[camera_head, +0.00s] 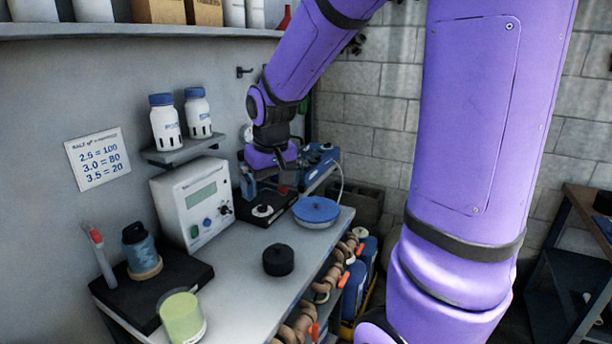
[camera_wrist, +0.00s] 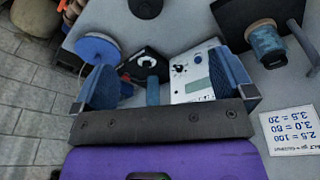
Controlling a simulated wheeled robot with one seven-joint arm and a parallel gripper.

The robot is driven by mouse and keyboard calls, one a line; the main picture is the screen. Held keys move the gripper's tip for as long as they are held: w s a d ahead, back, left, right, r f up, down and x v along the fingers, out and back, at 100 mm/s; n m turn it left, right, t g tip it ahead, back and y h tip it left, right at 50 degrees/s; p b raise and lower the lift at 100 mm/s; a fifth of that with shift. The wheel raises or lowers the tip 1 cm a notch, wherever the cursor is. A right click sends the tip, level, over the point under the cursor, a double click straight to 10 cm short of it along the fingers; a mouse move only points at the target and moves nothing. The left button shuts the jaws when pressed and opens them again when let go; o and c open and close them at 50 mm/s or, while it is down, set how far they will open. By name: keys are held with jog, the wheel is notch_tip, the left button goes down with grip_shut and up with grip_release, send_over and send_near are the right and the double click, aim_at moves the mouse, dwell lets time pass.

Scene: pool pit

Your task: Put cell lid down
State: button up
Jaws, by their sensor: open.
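My gripper (camera_head: 268,182) is over the far end of the bench, above a black block with a white ring (camera_head: 262,211). In the wrist view, my gripper (camera_wrist: 165,76) has its two blue-padded fingers spread wide. A blue cylinder (camera_wrist: 152,92) shows between the fingers, beside the black block (camera_wrist: 145,62); I cannot tell whether it touches either pad. I cannot tell for sure which thing is the cell lid. A round black cap (camera_head: 278,260) lies on the bench, also in the wrist view (camera_wrist: 146,8). A round blue disc (camera_head: 316,211) lies near the bench's right edge.
A white meter box (camera_head: 196,203) stands against the wall, under a small shelf with two white bottles (camera_head: 166,122). A blue jar on a cork ring (camera_head: 140,250) and a yellow-green cup (camera_head: 182,318) are at the front left. The bench (camera_head: 235,275) around the black cap is clear.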

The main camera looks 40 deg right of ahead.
jog(key=s+a+r+n+t, duration=0.1)
jog(key=s+a+r, duration=0.2)
jog(key=s, duration=0.6)
jog(key=s+a+r+n+t, duration=0.1)
jog(key=s+a+r+t, duration=0.1)
jog(key=s+r, duration=0.5)
jog(key=s+a, duration=0.1)
jog(key=s, duration=0.1)
jog(key=shift+s+a+y, duration=0.2)
jog(key=shift+s+y, duration=0.1)
